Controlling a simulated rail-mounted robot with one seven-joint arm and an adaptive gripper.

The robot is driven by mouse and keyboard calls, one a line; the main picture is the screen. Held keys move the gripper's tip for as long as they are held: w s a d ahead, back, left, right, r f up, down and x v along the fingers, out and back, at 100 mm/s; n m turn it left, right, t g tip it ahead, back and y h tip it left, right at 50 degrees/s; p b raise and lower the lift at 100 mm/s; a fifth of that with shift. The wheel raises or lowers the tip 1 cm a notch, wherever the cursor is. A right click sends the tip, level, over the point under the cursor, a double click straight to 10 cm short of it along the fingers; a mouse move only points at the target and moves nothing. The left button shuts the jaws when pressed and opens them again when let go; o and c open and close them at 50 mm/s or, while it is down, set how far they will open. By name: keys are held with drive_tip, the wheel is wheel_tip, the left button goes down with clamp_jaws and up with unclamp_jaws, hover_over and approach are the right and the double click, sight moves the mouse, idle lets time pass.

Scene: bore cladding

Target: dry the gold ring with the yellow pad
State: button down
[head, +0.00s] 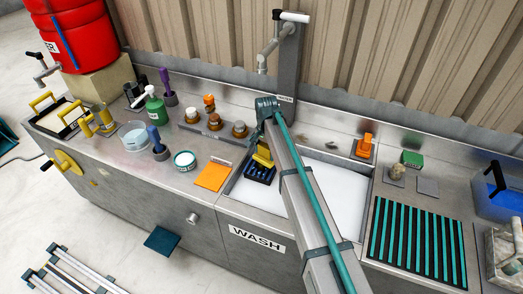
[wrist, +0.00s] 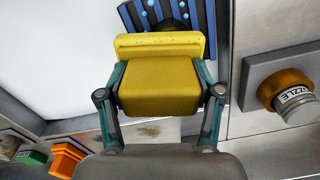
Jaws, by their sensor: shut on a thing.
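My gripper (wrist: 160,88) is shut on the yellow pad (wrist: 158,86), which spans between the fingers. In the head view, the yellow pad (head: 263,158) is over the left end of the white sink basin, beside a dark blue slatted piece (head: 260,176). In the wrist view this blue piece (wrist: 208,20) is just beyond the pad, with pale blue drops and a dark round centre. The pad's edge overlaps it; I cannot tell whether they touch. A gold ring-shaped collar (wrist: 273,88) surrounds a labelled nozzle at the right. I cannot tell whether it is the task's gold ring.
Several nozzles (head: 214,122) stand left of the basin, near the tall tap (head: 285,55). An orange mat (head: 213,177) lies in front. An orange block (head: 364,146), a green block (head: 411,158) and a teal-ribbed mat (head: 418,240) are right. The basin's middle (head: 335,195) is clear.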

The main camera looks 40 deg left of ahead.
sight(258, 154)
drive_tip(key=shift+w+d, duration=0.1)
drive_tip(key=shift+d, duration=0.2)
drive_tip(key=shift+a, duration=0.1)
drive_tip(key=shift+s+a+r, duration=0.1)
drive_tip(key=shift+s+a, duration=0.1)
drive_tip(key=shift+a, duration=0.5)
drive_tip(key=shift+s+a+f, duration=0.1)
drive_tip(key=shift+s+a, duration=0.1)
drive_tip(key=shift+a, duration=0.45)
drive_tip(key=shift+s+a+r, duration=0.1)
drive_tip(key=shift+s+a, duration=0.1)
drive_tip(key=shift+a, duration=0.5)
drive_tip(key=shift+d, duration=0.2)
drive_tip(key=shift+w+d, duration=0.3)
drive_tip(key=shift+d, duration=0.7)
drive_tip(key=shift+w+d, duration=0.3)
drive_tip(key=shift+d, duration=0.65)
